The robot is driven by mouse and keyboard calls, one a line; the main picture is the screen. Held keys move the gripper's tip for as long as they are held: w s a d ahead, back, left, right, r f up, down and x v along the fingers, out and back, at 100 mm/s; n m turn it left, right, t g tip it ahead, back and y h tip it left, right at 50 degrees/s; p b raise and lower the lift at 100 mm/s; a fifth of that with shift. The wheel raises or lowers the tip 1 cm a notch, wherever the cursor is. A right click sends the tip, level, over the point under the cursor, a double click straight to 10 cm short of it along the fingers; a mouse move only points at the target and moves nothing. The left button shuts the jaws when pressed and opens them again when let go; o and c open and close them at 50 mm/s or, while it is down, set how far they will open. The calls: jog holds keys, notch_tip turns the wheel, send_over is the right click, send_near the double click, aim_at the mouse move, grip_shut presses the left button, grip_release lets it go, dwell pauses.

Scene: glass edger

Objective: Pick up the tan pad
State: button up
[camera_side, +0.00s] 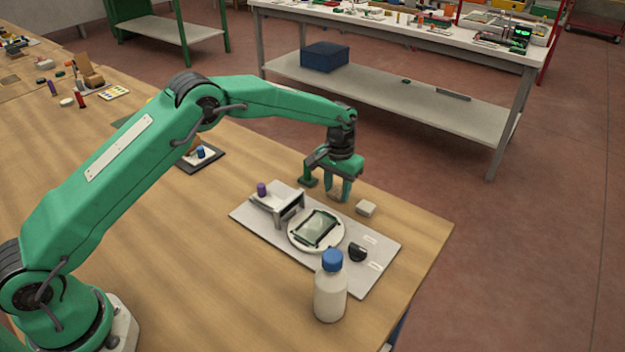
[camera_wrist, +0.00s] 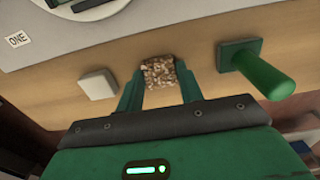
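The tan pad (camera_wrist: 160,72) is a small, speckled brown block in the wrist view, lying on the wooden table near its edge. My gripper (camera_wrist: 160,80) is down around it, with one green finger on each side of the pad. The pad fills most of the space between the fingers. I cannot tell whether the fingers press on it or stand just clear. In the side view my gripper (camera_side: 338,192) is low over the table behind the grey board, and its fingers partly hide the pad.
A white block (camera_wrist: 97,84) lies left of the pad, and a green-handled piece (camera_wrist: 262,72) stands right of it. The grey board (camera_side: 250,218) holds a round white plate (camera_side: 296,240) with a framed glass. A blue-capped bottle (camera_side: 330,290) stands at its front.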

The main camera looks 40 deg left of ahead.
aim_at(338, 193)
jog(key=c, duration=0.4)
jog(key=shift+r, duration=0.2)
jog(key=shift+r, duration=0.25)
jog(key=r, duration=0.3)
jog(key=shift+s+d+r, duration=0.3)
jog(key=shift+d+r, duration=0.05)
jog(key=shift+r, duration=0.05)
jog(key=s+d+r, duration=0.6)
jog(key=s+d, duration=0.1)
jog(key=d, duration=0.1)
jog(key=shift+r, duration=0.2)
jog(key=shift+s, duration=0.1)
